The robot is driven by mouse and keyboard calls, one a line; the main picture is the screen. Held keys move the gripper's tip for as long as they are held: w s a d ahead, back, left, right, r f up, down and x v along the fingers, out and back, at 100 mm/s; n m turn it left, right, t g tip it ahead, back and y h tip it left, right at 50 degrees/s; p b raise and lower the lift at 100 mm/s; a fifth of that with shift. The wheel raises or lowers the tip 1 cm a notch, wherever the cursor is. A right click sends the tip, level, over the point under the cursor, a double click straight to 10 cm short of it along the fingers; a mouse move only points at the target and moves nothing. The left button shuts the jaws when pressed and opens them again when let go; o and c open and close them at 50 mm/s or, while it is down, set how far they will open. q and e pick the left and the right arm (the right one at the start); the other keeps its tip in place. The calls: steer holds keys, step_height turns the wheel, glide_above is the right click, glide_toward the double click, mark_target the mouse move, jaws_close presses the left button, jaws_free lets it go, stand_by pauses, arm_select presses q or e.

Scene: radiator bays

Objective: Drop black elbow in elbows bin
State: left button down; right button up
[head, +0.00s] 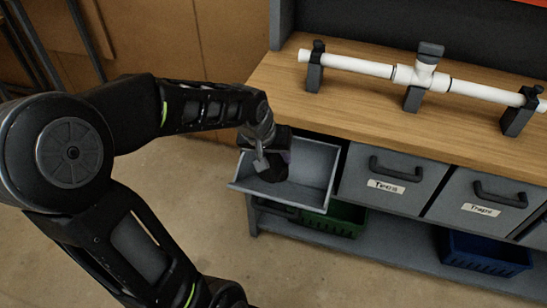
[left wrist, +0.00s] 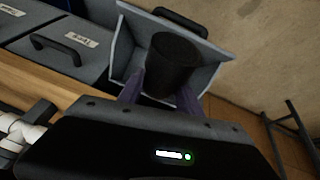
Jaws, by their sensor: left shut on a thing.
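The black elbow (left wrist: 173,64) is a dark, rounded piece in the left wrist view, between the two fingers of my left gripper (left wrist: 160,92). In the head view the left gripper (head: 263,163) is shut on the black elbow (head: 273,167), which is partly hidden by the fingers. The gripper and elbow are over the mouth of a pulled-out grey bin (head: 318,160) at the left end of the row; its label is not visible. The bin also shows in the left wrist view (left wrist: 122,47). I cannot tell whether the elbow touches it. My right gripper is not in view.
Closed drawers labelled Tees (head: 390,187) and Traps (head: 480,209) stand to the right. A white pipe with a tee (head: 370,66) rests in black holders on the wooden bench (head: 360,108). Green (head: 330,222) and blue (head: 487,255) crates sit below. Open floor lies to the left.

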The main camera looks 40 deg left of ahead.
arm_select(q)
steer(key=w+f+b, duration=0.1)
steer(key=w+a+f+b, duration=0.1)
steer(key=f, duration=0.1)
steer(key=w+f+b, duration=0.1)
steer(key=w+f, duration=0.1)
steer(key=shift+a+f, duration=0.15)
steer(key=shift+a, duration=0.05)
steer(key=shift+w+a+f+b, duration=0.15)
steer(key=shift+w+f+b, duration=0.15)
steer(key=shift+w+f, duration=0.2)
steer(key=shift+w+a+f+b, duration=0.15)
steer(key=shift+w+f+b, duration=0.15)
steer(key=shift+f, duration=0.2)
steer(key=c, duration=0.7)
jaws_free()
steer(key=shift+v, duration=3.9)
